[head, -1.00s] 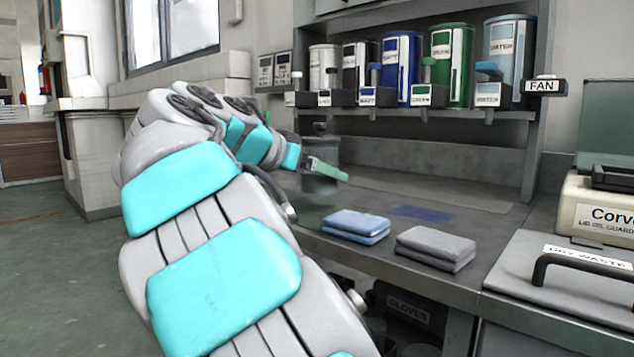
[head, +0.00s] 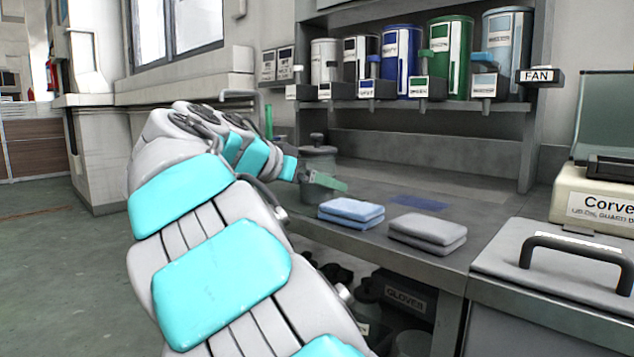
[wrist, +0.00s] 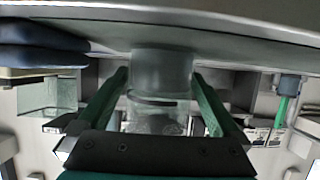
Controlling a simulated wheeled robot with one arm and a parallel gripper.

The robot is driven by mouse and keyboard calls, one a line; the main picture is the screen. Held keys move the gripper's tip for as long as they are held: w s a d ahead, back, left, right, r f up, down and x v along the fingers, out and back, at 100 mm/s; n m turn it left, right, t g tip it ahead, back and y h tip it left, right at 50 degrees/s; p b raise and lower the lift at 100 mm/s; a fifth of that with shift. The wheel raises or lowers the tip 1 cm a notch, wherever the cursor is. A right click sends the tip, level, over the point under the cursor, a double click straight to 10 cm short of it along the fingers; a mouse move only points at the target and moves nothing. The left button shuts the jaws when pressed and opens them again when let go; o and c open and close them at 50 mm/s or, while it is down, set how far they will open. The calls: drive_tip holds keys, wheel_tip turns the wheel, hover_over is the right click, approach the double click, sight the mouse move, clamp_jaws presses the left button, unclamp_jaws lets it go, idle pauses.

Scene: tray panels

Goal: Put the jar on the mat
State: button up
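The jar (head: 319,160) is a grey lidded cylinder standing upright on the counter, partly hidden by my gripper. It also shows in the wrist view (wrist: 160,70), between the two green fingers. The mat (head: 418,202) is a thin dark blue rectangle lying flat and bare on the counter, right of the jar and behind the folded cloths. My gripper (head: 328,182) is at the near side of the jar, low on its body. In the wrist view my gripper (wrist: 158,85) is open, with a finger on each side of the jar; contact is not evident.
A folded blue cloth (head: 351,212) and a folded grey cloth (head: 427,232) lie along the counter's front edge. Several canisters (head: 402,62) stand on the shelf above. A grey lidded bin (head: 560,265) and a beige machine (head: 595,205) are at the right.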

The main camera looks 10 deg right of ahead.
drive_tip(key=shift+r+p, duration=0.25)
drive_tip(key=shift+p, duration=0.05)
drive_tip(key=v, duration=1.2)
drive_tip(key=shift+f, duration=0.2)
